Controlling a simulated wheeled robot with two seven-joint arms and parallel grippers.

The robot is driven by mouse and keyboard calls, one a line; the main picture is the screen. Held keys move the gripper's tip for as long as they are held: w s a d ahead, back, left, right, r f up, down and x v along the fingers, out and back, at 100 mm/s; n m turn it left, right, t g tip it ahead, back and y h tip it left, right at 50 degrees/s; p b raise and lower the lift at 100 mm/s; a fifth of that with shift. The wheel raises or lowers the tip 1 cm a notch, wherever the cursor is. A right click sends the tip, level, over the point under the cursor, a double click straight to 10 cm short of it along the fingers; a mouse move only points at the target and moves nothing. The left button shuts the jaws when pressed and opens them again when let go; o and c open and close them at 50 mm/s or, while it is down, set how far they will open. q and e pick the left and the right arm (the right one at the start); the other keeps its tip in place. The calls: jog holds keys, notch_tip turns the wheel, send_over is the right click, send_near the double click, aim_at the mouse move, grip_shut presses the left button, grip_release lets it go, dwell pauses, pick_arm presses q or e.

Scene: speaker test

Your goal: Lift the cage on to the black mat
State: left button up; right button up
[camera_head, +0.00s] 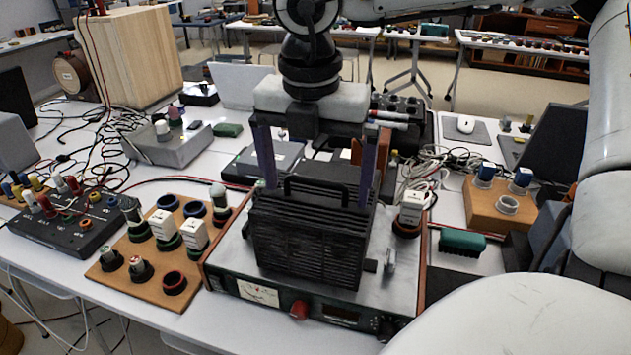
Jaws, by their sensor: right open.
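The cage (305,240) is a black slatted box with a handle on top. It stands on the pale metal top of an instrument with a front meter and a red knob. My right gripper (318,192) comes down from above, open, with one finger at the left and one at the right of the cage's upper part. I cannot tell whether the fingers touch it. I cannot make out a black mat for certain; dark flat items lie behind the cage, partly hidden by the gripper. My left gripper is out of view.
The instrument (400,265) fills the table's front middle. A wooden board with knobs and sockets (130,255) lies to its left. A green brush (462,242) and another wooden socket board (485,212) are at right. Loose cables (110,140) clutter the left.

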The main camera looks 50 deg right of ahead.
jog(key=shift+c, duration=1.3)
jog(key=c, duration=1.4)
jog(key=shift+c, duration=0.4)
jog(key=shift+r, duration=0.1)
jog(key=shift+r, duration=0.3)
notch_tip(320, 180, up, 9)
jog(key=shift+p, duration=0.35)
jog(key=shift+r, duration=0.1)
